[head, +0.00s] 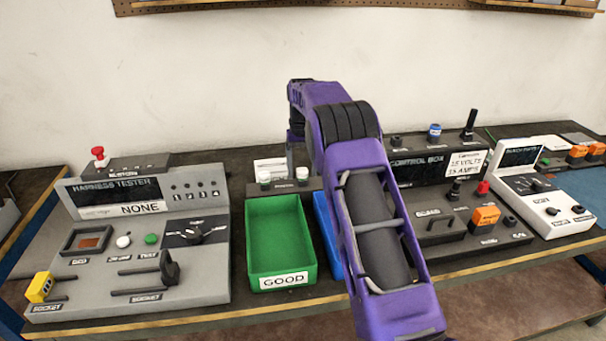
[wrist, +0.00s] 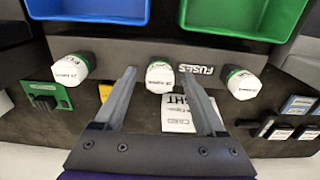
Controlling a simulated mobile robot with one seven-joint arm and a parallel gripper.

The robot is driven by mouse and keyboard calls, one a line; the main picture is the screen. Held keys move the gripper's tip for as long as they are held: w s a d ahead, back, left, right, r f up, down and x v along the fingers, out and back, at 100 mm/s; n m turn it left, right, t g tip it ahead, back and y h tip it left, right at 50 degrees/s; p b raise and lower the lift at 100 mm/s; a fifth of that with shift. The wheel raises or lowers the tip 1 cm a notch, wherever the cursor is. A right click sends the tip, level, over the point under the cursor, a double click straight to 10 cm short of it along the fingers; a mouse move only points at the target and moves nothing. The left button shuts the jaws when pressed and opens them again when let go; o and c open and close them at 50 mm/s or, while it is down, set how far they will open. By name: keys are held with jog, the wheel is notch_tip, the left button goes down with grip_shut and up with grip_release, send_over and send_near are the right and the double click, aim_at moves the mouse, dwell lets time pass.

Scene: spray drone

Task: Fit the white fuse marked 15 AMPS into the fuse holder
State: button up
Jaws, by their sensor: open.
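Three white-capped fuses with green bodies stand in a dark rack marked FUSES (wrist: 120,48). In the wrist view they are a left fuse (wrist: 72,67), a middle fuse (wrist: 159,77) and a right fuse (wrist: 242,82). Their cap print is too small to read surely, so I cannot tell which is 15 AMPS. My gripper (wrist: 158,74) is open, its fingertips on either side of the middle fuse in that view; contact cannot be told. The head view shows two fuses (head: 264,177) (head: 302,173); my arm blocks more. I cannot pick out the fuse holder surely.
A green GOOD bin (head: 254,279) and a blue bin (head: 329,236) stand before the rack. The harness tester (head: 130,209) is left. The control box (head: 405,168), with a 15 VOLTS 15 AMPS sign (head: 464,163), and a white bench unit (head: 530,188) are right.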

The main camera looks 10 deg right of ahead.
aim_at(302, 170)
dwell(0.4)
grip_shut()
jog(key=shift+r, duration=0.1)
dwell(0.3)
jog(key=shift+r+p, duration=0.3)
jog(key=shift+r, duration=2.6)
